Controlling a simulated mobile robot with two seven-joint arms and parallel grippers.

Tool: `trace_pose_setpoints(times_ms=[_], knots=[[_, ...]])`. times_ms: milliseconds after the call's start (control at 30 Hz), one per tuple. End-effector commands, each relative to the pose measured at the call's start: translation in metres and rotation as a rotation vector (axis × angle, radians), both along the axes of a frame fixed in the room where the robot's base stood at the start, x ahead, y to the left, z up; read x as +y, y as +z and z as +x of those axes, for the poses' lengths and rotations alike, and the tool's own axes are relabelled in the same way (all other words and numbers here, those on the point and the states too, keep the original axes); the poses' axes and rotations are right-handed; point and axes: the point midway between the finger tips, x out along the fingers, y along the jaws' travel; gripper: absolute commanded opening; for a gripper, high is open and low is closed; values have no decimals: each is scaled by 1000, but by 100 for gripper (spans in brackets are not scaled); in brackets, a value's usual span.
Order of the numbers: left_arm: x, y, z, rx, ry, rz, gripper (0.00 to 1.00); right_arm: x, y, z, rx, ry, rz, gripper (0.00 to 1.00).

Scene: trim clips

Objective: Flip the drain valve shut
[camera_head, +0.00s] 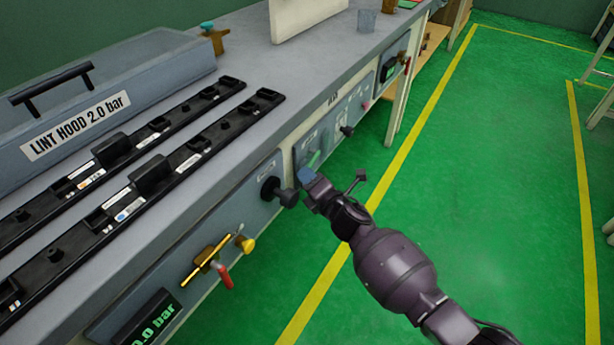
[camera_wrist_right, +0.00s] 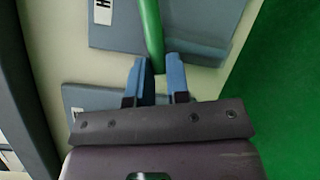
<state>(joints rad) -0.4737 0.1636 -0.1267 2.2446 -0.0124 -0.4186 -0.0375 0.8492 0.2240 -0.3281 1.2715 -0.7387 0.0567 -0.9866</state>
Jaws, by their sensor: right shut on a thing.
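A green lever (camera_head: 314,159) sticks out from the bench's front panel in the head view. In the right wrist view the green lever (camera_wrist_right: 152,32) runs down from the top edge to between the fingers. My right gripper (camera_head: 307,175) has its blue fingertips at this lever, and in the wrist view the right gripper (camera_wrist_right: 158,68) is shut on the lever's end. No label naming the drain valve is readable. A valve with a red handle (camera_head: 225,276) sits lower on the front panel, away from the gripper. My left gripper is not in view.
A black knob (camera_head: 280,192) juts out just left of my right gripper. Black rails (camera_head: 130,205) and the lint hood (camera_head: 110,95) are on the bench. The green floor (camera_head: 480,190) at right is clear.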

Motion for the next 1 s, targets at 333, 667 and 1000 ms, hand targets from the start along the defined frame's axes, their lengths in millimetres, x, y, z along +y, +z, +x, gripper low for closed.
trace_pose_setpoints(times_ms=[333,667,1000], knots=[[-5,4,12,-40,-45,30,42,-2,-10,2,-86,-1,-67,0],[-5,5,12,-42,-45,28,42,-2,-8,2,-88,-1,-66,27],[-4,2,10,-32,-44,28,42,-2,-8,2,-88,-1,-66,42]])
